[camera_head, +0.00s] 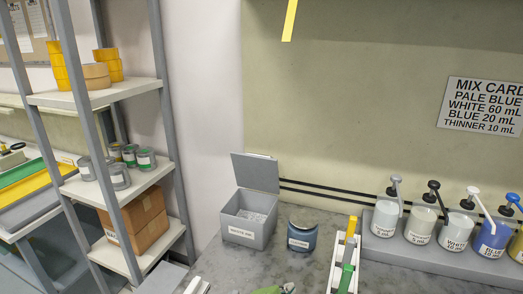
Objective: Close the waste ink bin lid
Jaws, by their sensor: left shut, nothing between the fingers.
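The waste ink bin (246,217) is a grey box with a white label, standing on the counter left of centre. Its grey lid (256,172) stands up at the back, so the bin is open and some pale contents show inside. My right gripper is not in view.
A blue jar (302,238) stands close to the bin's right. A rack with yellow and green tools (347,262) and a row of pump bottles (459,232) lie further right. A shelf unit (130,90) stands left. A green item (268,290) is cut off at the bottom edge.

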